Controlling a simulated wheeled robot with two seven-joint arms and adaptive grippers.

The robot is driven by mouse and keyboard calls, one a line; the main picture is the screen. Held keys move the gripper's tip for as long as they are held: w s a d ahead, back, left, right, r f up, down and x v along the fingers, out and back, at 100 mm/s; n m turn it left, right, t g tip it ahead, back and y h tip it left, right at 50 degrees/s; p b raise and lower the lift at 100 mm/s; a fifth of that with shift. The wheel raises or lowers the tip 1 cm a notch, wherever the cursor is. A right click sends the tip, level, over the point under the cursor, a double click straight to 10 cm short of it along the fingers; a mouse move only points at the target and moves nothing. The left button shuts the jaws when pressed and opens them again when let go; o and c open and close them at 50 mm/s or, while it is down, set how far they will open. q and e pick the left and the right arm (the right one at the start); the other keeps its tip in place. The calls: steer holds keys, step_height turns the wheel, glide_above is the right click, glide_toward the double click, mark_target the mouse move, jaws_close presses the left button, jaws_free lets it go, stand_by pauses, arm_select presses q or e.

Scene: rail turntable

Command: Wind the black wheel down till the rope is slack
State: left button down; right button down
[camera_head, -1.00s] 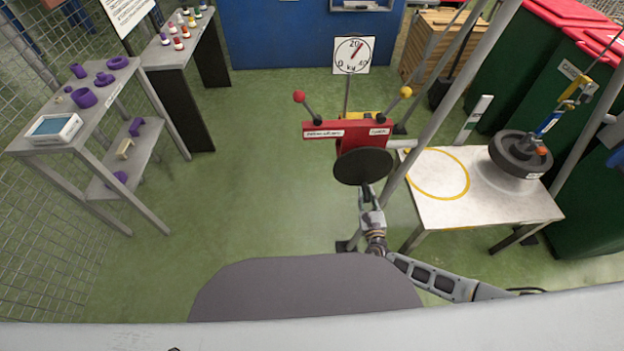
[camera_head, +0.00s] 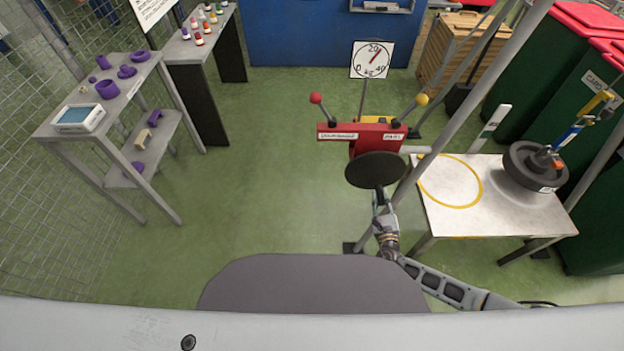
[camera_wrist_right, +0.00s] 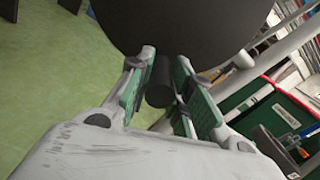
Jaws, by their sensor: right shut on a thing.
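The black wheel (camera_head: 375,170) is a dark disc on the front of the red winch (camera_head: 362,138). My right gripper (camera_head: 381,200) is below the wheel. In the right wrist view its fingers (camera_wrist_right: 164,70) are shut around the wheel's short black handle (camera_wrist_right: 160,82). The dark round weight (camera_head: 536,168) hangs from a blue and yellow hook (camera_head: 568,135) at the right end of the white table (camera_head: 480,210); I cannot tell whether it touches the top. The scale dial (camera_head: 372,59) has its red needle a little right of 20. My left gripper is not in view.
A slanting grey post (camera_head: 470,105) stands between the winch and the table. A yellow ring (camera_head: 450,180) marks the table's left part. Red and yellow knobbed levers (camera_head: 316,98) stick up from the winch. Shelves with purple parts (camera_head: 107,89) stand left. The green floor between is clear.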

steer(key=shift+w+d+r+n+p, duration=0.1)
steer(key=shift+d+r+n+p, duration=0.15)
steer(key=shift+d+n+p, duration=0.2)
steer(key=shift+d+r+n+p, duration=0.25)
steer(key=shift+d+n+p, duration=0.1)
steer(key=shift+d+n, duration=0.15)
steer(key=shift+d+r+n, duration=0.15)
steer(key=shift+n, duration=0.3)
steer(key=shift+p, duration=0.3)
steer(key=shift+d+r+n+p, duration=0.6)
steer(key=shift+d+n+p, duration=0.1)
steer(key=shift+n+p, duration=0.45)
steer(key=shift+d+r+n+p, duration=0.3)
steer(key=shift+r+n+p, duration=0.1)
steer(key=shift+n+p, duration=0.25)
steer(key=shift+d+r+n+p, duration=0.3)
steer(key=shift+n+p, duration=0.2)
steer(key=shift+n, duration=0.2)
stand_by(0.4)
steer(key=shift+d+r+n+p, duration=0.2)
steer(key=shift+r+n+p, duration=0.35)
steer(key=shift+p, duration=0.1)
steer(key=shift+d+r+n+p, duration=0.15)
steer(key=shift+r+n+p, duration=0.25)
steer(key=shift+n+p, duration=0.2)
stand_by(0.4)
